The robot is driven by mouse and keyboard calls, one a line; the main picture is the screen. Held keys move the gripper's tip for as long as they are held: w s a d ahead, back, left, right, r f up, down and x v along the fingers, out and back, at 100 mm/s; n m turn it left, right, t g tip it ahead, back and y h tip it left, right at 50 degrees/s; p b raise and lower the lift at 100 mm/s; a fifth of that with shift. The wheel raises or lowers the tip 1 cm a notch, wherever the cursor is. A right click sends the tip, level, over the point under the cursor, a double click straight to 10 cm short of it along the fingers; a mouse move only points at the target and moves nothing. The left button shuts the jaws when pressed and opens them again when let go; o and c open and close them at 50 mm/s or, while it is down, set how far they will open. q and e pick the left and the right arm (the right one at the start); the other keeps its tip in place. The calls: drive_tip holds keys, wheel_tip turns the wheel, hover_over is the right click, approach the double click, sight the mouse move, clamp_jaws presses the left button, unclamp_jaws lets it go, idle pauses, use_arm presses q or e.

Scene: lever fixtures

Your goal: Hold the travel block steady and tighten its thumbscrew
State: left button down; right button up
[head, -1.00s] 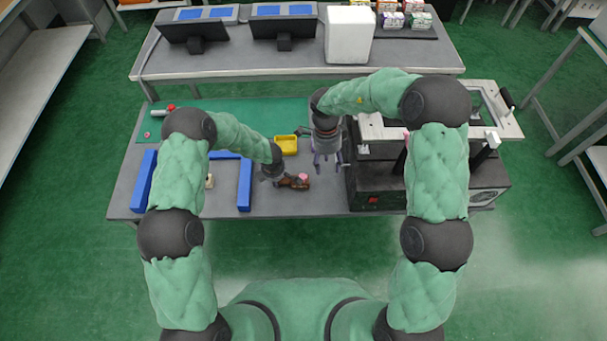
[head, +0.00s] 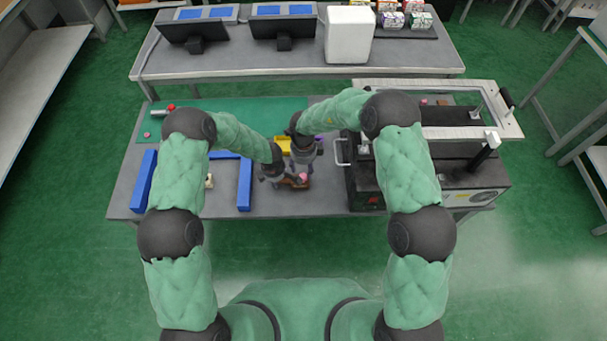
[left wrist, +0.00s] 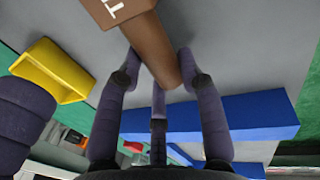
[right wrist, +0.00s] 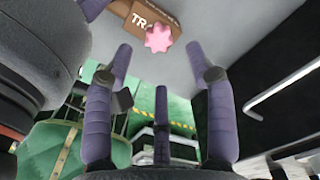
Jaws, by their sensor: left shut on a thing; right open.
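The travel block is brown with white lettering; in the head view the block (head: 290,183) lies on the table's front middle. My left gripper (head: 272,177) is shut on its narrower part, and the left wrist view shows the brown block (left wrist: 150,48) between the fingers (left wrist: 157,70).
A yellow bin (head: 282,143) stands behind the block; it also shows in the left wrist view (left wrist: 52,70). Blue rails (head: 245,185) lie to the left. A black machine (head: 365,190) with a metal handle stands to the right. The table between block and machine is clear.

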sight(304, 177)
drive_tip(key=shift+f, duration=2.8)
clamp_jaws()
